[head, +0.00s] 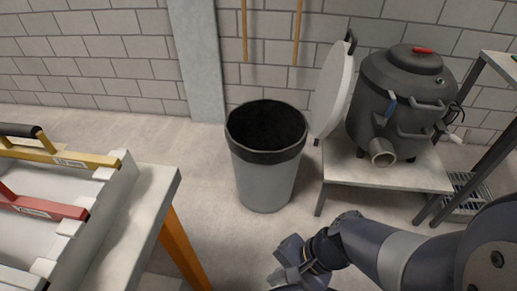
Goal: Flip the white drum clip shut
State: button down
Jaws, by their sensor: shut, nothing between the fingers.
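A dark grey drum (408,80) stands on a low stand at the right. A small white clip (455,138) sticks out low on the drum's right side, angled outward from the wall; it is small and its exact pose is hard to tell. A blue clip (390,106) sits on the drum's front left and a red piece (422,50) lies on its top. My gripper (284,275) is at the bottom centre, shut and empty, well below and left of the drum, touching none of these parts.
A pale round lid (333,88) stands upright left of the drum. A spout (382,152) juts from the drum's front. A grey bin (265,170) stands left of the stand (390,178). A metal frame (490,75) is close on the right. A bench (140,215) fills the left.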

aim_at(460, 142)
jog(key=i+l+z, duration=0.3)
jog(key=z, duration=0.15)
jog(key=i+l+z, duration=0.2)
jog(key=i+z, duration=0.3)
jog(key=k, duration=0.1)
